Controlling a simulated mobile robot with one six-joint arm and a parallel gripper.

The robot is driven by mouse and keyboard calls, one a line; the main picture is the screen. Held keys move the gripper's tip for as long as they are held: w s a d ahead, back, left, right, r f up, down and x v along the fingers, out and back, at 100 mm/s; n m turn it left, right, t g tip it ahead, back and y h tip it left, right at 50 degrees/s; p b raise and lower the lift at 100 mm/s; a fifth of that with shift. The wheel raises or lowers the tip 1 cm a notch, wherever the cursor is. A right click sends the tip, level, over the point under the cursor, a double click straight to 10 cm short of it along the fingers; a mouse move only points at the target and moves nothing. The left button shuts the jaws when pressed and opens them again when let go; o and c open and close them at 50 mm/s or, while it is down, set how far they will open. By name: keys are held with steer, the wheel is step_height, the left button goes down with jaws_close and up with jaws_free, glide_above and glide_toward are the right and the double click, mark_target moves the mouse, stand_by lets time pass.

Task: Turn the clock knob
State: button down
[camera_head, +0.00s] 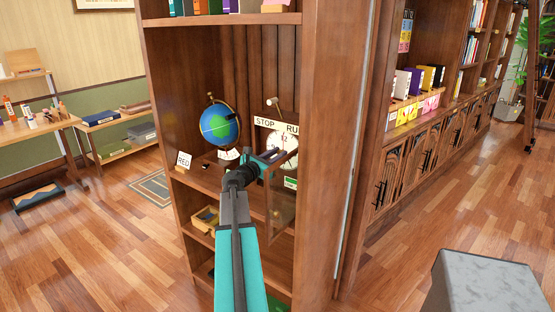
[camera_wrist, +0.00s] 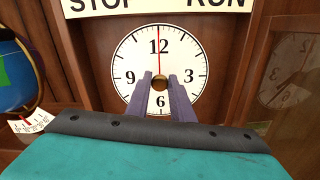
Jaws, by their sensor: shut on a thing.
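The clock (camera_wrist: 128,52) stands in a shelf bay, with a white dial numbered 12, 3, 6 and 9 and a thin red hand pointing up at 12. It also shows in the head view (camera_head: 291,143), partly hidden by my gripper. A small brass clock knob (camera_wrist: 159,82) sits at the dial's centre. My gripper (camera_wrist: 160,78) reaches the dial from below, one purple-grey finger on each side of the knob, and is shut on it. My gripper also shows in the head view (camera_head: 272,156). Finger contact is hard to see at this size.
A STOP/RUN plate (camera_head: 276,125) with a small lever (camera_head: 273,102) tops the clock. A glass door (camera_head: 282,208) hangs open at the right. A globe (camera_head: 219,124) and a RED card (camera_head: 183,160) stand left. The bookcase side wall (camera_head: 322,150) is close on the right.

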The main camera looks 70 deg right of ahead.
steer(key=shift+m, duration=0.4)
steer(key=c, duration=1.6)
jaws_free()
steer(key=shift+a, duration=0.1)
steer(key=b+v, duration=0.2)
steer(key=v, duration=1.1)
steer(key=shift+w+a, duration=0.1)
steer(key=shift+a, duration=0.2)
